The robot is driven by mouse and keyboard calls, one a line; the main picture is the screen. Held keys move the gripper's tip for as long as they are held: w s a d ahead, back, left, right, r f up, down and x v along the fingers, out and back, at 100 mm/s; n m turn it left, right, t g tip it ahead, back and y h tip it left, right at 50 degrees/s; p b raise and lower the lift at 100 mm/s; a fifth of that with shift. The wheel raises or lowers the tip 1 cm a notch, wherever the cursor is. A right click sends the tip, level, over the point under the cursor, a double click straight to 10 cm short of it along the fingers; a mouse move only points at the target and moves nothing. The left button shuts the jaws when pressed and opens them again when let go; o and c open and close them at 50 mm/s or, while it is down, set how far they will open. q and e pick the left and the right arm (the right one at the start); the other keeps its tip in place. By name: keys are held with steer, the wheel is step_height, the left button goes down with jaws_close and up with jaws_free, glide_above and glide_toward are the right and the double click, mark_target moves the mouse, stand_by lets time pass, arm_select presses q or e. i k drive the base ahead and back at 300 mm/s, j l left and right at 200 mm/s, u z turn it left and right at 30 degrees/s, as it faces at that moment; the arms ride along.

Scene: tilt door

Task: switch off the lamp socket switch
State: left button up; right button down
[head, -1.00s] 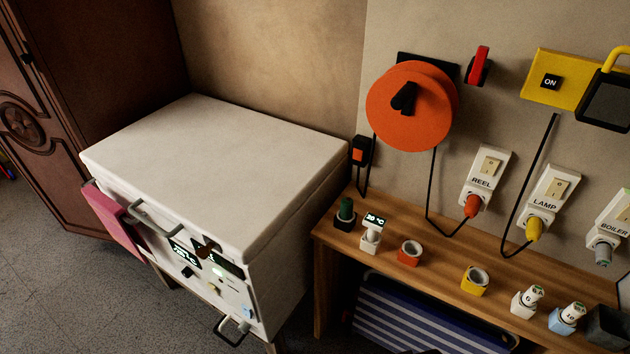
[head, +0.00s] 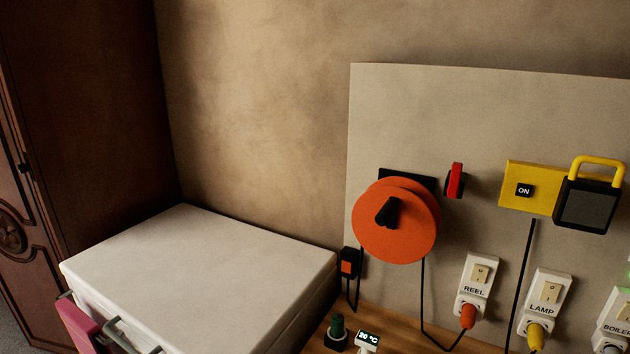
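The lamp socket (head: 544,306) is a white wall socket labelled LAMP at the lower right of the head view. Its cream rocker switch (head: 549,290) sits above the label. A yellow plug (head: 536,335) is in its lower part, and a black cable runs up from there to the yellow lamp box (head: 530,188) marked ON. I cannot tell which way the rocker is tipped. Neither of my grippers shows in the head view.
The REEL socket (head: 476,287) with an orange plug is to the left, the BOILER socket (head: 614,318) to the right. An orange reel (head: 397,220) and a red handle (head: 455,180) are above. A white appliance (head: 203,275) stands left of the wooden shelf (head: 391,327).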

mark_target(550, 290)
steer(key=z, duration=1.4)
